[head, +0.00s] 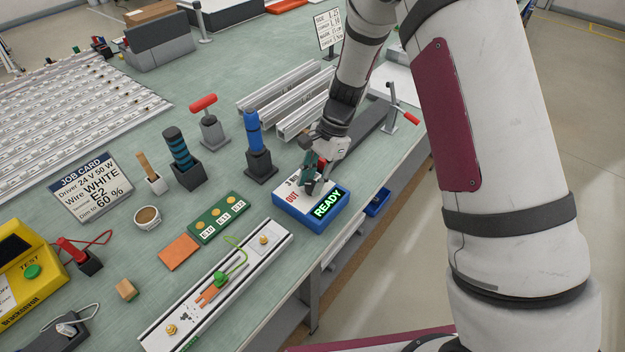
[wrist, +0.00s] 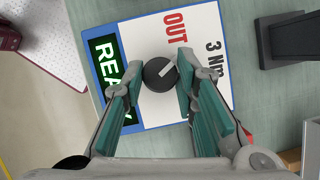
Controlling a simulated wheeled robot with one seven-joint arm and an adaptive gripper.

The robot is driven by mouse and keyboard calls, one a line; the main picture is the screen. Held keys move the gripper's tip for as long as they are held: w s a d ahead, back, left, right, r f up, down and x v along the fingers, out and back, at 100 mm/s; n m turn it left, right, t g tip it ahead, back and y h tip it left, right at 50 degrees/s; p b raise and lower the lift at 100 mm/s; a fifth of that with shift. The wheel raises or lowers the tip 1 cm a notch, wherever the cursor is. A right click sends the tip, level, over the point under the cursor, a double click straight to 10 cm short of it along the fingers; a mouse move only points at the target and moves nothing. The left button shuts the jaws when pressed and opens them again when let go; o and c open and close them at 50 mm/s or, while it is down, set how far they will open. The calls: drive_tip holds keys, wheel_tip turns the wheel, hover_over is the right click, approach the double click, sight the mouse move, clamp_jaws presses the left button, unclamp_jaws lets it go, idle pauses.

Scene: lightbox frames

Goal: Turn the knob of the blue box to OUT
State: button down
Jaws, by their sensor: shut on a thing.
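The blue box (head: 318,217) stands near the table's front edge, with a white top and a green lit READY display (head: 327,203). In the wrist view its white top (wrist: 150,30) carries a red OUT label (wrist: 176,28) and a black 3 Nm label (wrist: 215,62). The round dark knob (wrist: 158,74) sits between my fingers. Its pale pointer line slants up and right, roughly between the two labels. My gripper (wrist: 160,82) is shut on the knob, one teal finger on each side. In the head view my gripper (head: 313,180) hides the knob.
A blue-handled tool in a dark stand (head: 260,165) is left of the box. A rail (head: 215,290) with an orange fork-shaped piece lies in front. A green board (head: 218,217) lies to the left. Aluminium profiles (head: 285,95) lie behind.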

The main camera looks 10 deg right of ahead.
drive_tip(key=shift+w+n+g+h+b, duration=0.1)
drive_tip(key=shift+n+g+h+b, duration=0.3)
drive_tip(key=shift+n, duration=0.55)
drive_tip(key=shift+n+g+h+b, duration=0.15)
drive_tip(key=shift+n+b, duration=0.3)
drive_tip(key=shift+n, duration=0.5)
drive_tip(key=c, duration=1.3)
unclamp_jaws()
drive_tip(key=shift+r, duration=0.1)
drive_tip(key=v, duration=1.1)
drive_tip(key=shift+w+r, duration=0.15)
drive_tip(key=shift+r, duration=0.25)
